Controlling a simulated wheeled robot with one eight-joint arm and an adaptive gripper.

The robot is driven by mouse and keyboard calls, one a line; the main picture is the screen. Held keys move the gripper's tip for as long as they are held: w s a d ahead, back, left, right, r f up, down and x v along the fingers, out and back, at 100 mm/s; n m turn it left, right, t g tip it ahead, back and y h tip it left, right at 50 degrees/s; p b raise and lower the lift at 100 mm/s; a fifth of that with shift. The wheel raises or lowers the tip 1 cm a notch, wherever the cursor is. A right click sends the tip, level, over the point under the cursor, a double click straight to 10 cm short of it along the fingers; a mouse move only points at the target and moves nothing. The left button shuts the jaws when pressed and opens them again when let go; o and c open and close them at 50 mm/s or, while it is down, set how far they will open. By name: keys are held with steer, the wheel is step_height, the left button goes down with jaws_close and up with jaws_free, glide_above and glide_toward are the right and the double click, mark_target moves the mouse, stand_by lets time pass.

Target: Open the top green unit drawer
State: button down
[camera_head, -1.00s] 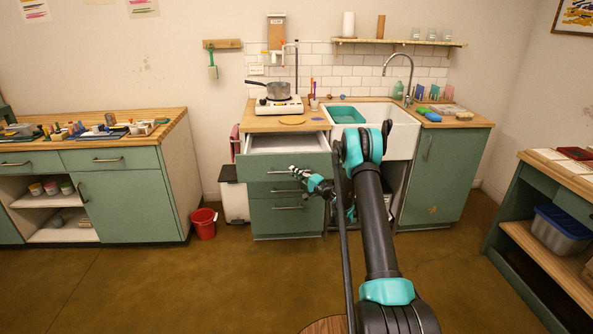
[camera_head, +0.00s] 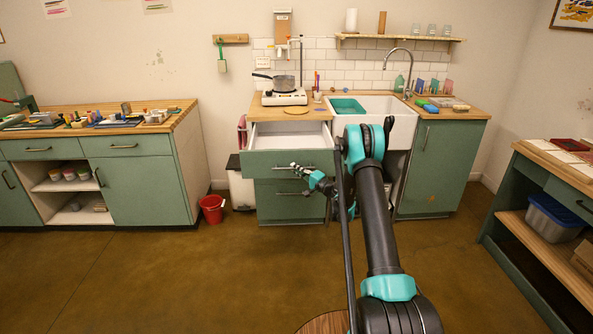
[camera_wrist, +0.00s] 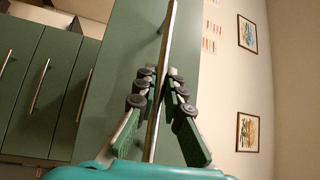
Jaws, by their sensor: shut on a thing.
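The top green unit drawer (camera_head: 290,136) stands pulled out from the green unit under the hot plate, and its pale, empty inside shows from above. Its green front (camera_head: 262,159) faces me. My gripper (camera_head: 297,167) is at that front, at its handle. In the wrist view, my gripper (camera_wrist: 157,88) has its fingers on both sides of the long metal handle bar (camera_wrist: 170,35), shut on it. A post joins the bar to the green panel behind. My forearm hides the right end of the drawer front in the head view.
Closed drawers (camera_head: 275,205) sit below the open one. A sink (camera_head: 392,108) is to the right. A red bucket (camera_head: 212,209) and a white bin (camera_head: 241,187) stand on the floor to the left. The floor in front of the unit is clear.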

steer(key=shift+s+a, duration=0.15)
steer(key=shift+a, duration=0.3)
steer(key=c, duration=1.6)
jaws_free()
steer(key=shift+a, duration=0.1)
steer(key=shift+c, duration=0.2)
steer(key=shift+o, duration=0.2)
steer(key=shift+d, duration=0.2)
steer(key=shift+d, duration=0.1)
steer(key=shift+d, duration=0.2)
steer(key=v, duration=1.1)
steer(key=shift+s, duration=0.2)
steer(key=shift+f, duration=0.1)
steer(key=shift+d, duration=0.15)
